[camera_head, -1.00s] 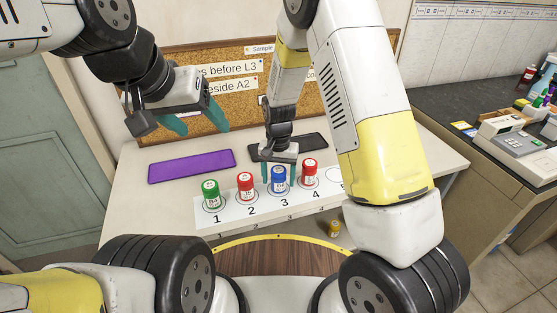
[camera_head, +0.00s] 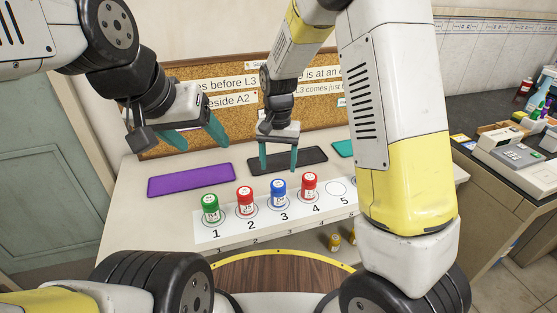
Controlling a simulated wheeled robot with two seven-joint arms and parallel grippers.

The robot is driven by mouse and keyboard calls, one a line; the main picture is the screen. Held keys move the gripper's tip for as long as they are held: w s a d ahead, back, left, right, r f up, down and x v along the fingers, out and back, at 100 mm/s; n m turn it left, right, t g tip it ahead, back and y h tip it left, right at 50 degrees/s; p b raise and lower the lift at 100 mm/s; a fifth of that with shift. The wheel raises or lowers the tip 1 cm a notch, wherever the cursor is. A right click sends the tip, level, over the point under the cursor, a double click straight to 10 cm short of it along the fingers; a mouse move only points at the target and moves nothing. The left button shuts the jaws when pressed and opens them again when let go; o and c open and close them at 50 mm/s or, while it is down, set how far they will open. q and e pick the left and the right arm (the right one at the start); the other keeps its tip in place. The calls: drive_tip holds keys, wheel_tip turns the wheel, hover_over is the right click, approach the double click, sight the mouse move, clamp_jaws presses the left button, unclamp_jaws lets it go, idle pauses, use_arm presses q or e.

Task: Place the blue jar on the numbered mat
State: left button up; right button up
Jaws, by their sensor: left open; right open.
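The blue jar (camera_head: 279,193) stands upright on the white numbered mat (camera_head: 240,231), on the circle above the number 3. A green jar (camera_head: 210,208) stands at 1, a red jar (camera_head: 245,201) at 2 and another red jar (camera_head: 309,187) at 4. Circle 5 (camera_head: 336,189) is empty. My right gripper (camera_head: 278,168) is open and empty, above and behind the blue jar, apart from it, its fingers pointing down. My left gripper (camera_head: 200,146) is open and empty, raised over the back left of the table.
A purple pad (camera_head: 190,180), a black pad (camera_head: 312,158) and a teal pad (camera_head: 343,148) lie along the back of the table. A corkboard with paper labels (camera_head: 235,84) stands behind. Yellow-capped jars (camera_head: 334,242) sit lower at the front right. My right arm hides the mat's right end.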

drive_tip(key=s+d+r+n+t+y, duration=0.1)
drive_tip(key=s+d+r+t, duration=0.2)
drive_tip(key=s+d+r, duration=0.4)
drive_tip(key=s+d+r+n+t+y, duration=0.1)
drive_tip(key=s+d+r+t, duration=0.2)
drive_tip(key=s+d+r, duration=0.4)
drive_tip(key=s+r, duration=0.5)
drive_tip(key=r, duration=0.1)
drive_tip(key=shift+s+r, duration=0.15)
drive_tip(key=shift+s, duration=0.1)
